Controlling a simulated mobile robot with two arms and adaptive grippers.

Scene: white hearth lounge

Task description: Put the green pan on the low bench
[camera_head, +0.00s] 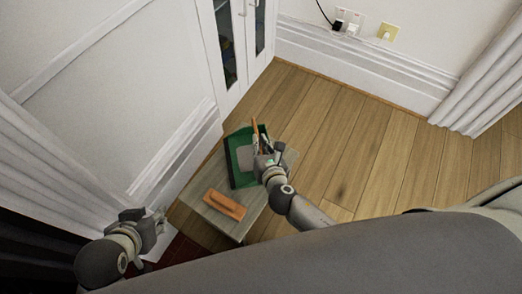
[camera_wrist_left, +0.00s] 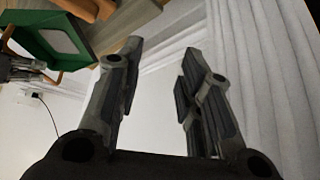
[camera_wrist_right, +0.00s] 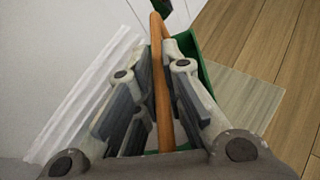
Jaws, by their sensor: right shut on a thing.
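The green pan (camera_head: 234,178) has a grey inner face and an orange handle. It is at the far part of the low bench (camera_head: 241,225), on or just above its top; I cannot tell whether it touches. My right gripper (camera_head: 262,152) is shut on the orange handle, which runs between its fingers in the right wrist view (camera_wrist_right: 160,95). The pan's green edge shows beside the fingers there (camera_wrist_right: 207,85). The left wrist view also shows the pan (camera_wrist_left: 40,38). My left gripper (camera_head: 150,222) is open and empty, left of the bench; its fingers are apart in its wrist view (camera_wrist_left: 160,75).
An orange block-like tool (camera_head: 225,205) lies on the near part of the bench. A white panelled wall (camera_head: 120,90) and a glass-door cabinet (camera_head: 228,50) stand behind. A curtain (camera_head: 40,165) hangs at the left. The wooden floor (camera_head: 370,160) to the right is clear.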

